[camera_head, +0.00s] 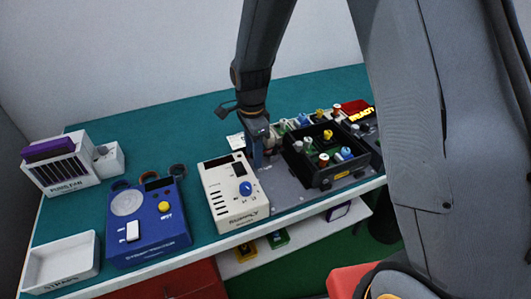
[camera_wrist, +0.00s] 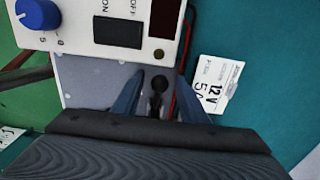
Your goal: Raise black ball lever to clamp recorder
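My gripper (camera_wrist: 160,80) points down over a grey base plate (camera_wrist: 90,80), its two blue fingers apart. A black ball lever (camera_wrist: 157,84) stands between the fingers in the wrist view, with gaps visible on both sides. In the head view my gripper (camera_head: 258,157) is just right of a white box (camera_head: 222,195) with a blue knob, at the grey plate's (camera_head: 285,190) back left; the lever is hidden there. A black tray (camera_head: 325,183) with coloured knobs sits on the plate to the right. I cannot tell which unit is the recorder.
A blue device (camera_head: 148,225), a white tray (camera_head: 62,264) and a white rack (camera_head: 62,165) stand on the left of the green bench. A white 12V label (camera_wrist: 217,85) lies right of my fingers.

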